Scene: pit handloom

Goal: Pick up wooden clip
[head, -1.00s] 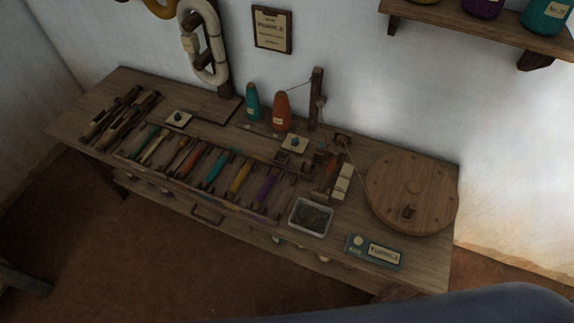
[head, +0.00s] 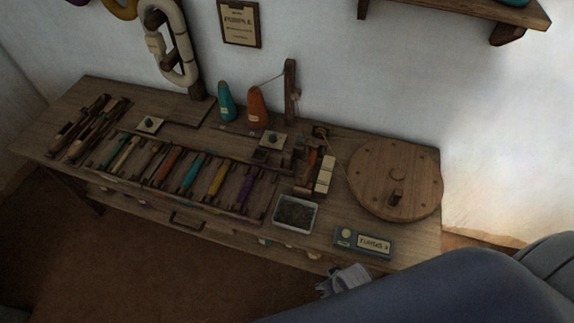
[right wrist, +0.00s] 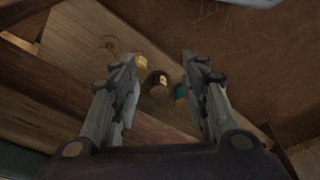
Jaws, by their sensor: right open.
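My right gripper (head: 328,287) is at the front edge of the workbench (head: 420,240), below the blue-green box, with its arm coming in from the lower right. In the right wrist view the two fingers (right wrist: 160,72) are apart, with nothing held between them. Beyond the fingertips, small round ends show in wood, orange and teal (right wrist: 180,92). I cannot pick out a wooden clip for certain; small wooden parts (head: 302,165) stand near the winder post (head: 290,92). My left gripper is not in view.
A round wooden disc (head: 375,175) lies at the bench's right end. A tray of coloured shuttles (head: 150,180), a grey-filled dish (head: 294,226) and a blue-green box (head: 345,237) lie on top. Orange (head: 257,112) and teal (head: 226,105) cones stand behind. Floor in front is clear.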

